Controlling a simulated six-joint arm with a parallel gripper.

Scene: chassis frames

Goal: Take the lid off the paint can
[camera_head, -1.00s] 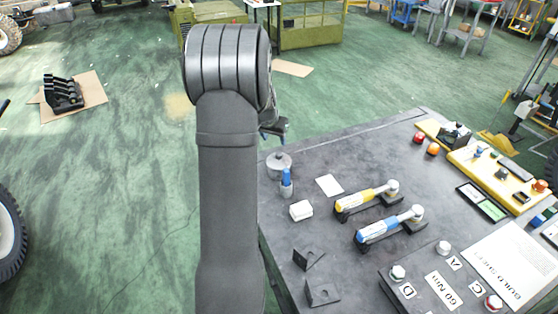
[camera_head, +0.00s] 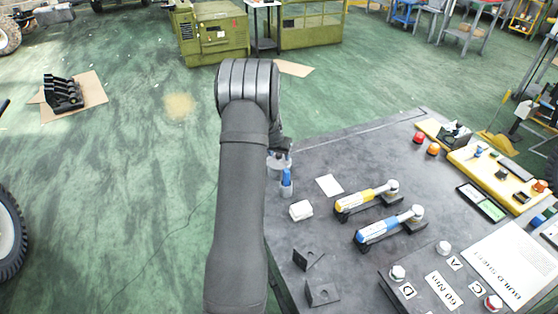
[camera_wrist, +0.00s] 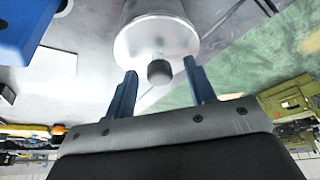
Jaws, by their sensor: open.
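A dark knob (camera_wrist: 159,73) sticks out from the lid. My gripper (camera_wrist: 160,80) is open, with one blue finger on each side of the knob. There is a visible gap between the knob and each finger. I cannot tell how far the fingertips are from the lid. In the head view my gripper (camera_head: 281,146) is right above the can.
A white block (camera_head: 301,210), a white card (camera_head: 329,186) and yellow and blue tools (camera_head: 367,201) lie on the table (camera_head: 330,155).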

